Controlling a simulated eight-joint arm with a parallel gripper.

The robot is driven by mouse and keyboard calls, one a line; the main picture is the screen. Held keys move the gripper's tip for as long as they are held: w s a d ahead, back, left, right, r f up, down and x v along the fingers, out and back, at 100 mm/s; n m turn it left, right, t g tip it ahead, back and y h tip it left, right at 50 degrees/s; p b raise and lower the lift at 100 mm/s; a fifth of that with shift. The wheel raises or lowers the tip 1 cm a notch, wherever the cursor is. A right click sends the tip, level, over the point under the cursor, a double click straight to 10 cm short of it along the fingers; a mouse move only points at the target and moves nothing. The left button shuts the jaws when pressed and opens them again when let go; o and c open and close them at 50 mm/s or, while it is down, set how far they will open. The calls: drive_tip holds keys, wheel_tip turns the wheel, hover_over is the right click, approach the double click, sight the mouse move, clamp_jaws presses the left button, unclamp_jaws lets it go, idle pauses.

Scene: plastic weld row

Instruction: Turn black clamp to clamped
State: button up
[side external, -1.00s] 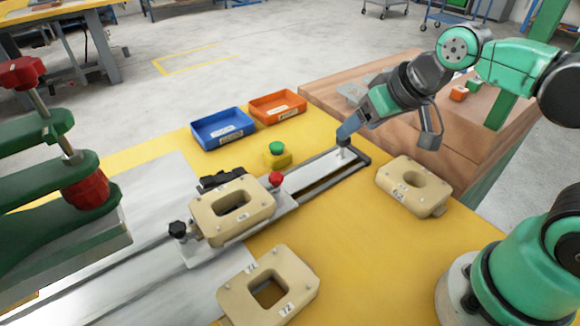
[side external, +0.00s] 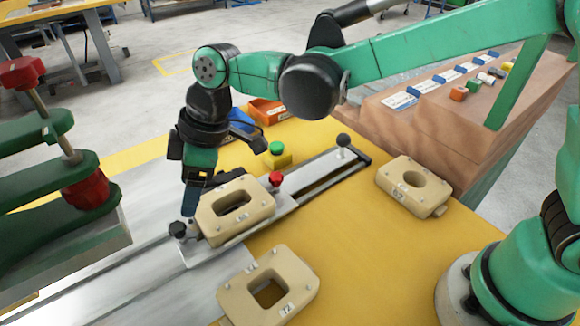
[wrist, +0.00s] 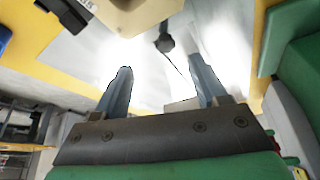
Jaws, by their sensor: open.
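The black clamp knob (side external: 178,230) stands at the left end of the plate that carries a beige part (side external: 247,220) with an oblong opening. The red clamp knob (side external: 276,179) is at the plate's other end. My gripper (side external: 190,206) points down just above and behind the black knob, apart from it in the side view. In the wrist view my gripper's two fingers (wrist: 160,82) are spread with nothing between them. The black knob (wrist: 164,43) shows just beyond the fingertips, roughly between them. The beige part (wrist: 140,15) is at the top edge there.
A rail with a dark ball-topped handle (side external: 343,140) runs to the right. Loose beige parts lie in front (side external: 285,304) and at right (side external: 430,208). A green button on a yellow box (side external: 277,155) and an orange bin (side external: 268,110) stand behind. A green press (side external: 40,208) is at left.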

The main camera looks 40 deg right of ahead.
sight(177, 226)
drive_tip(key=shift+a+f+n, duration=0.3)
drive_tip(key=shift+a+f, duration=0.3)
drive_tip(key=shift+a, duration=0.1)
drive_tip(key=shift+x, duration=2.45)
clamp_jaws()
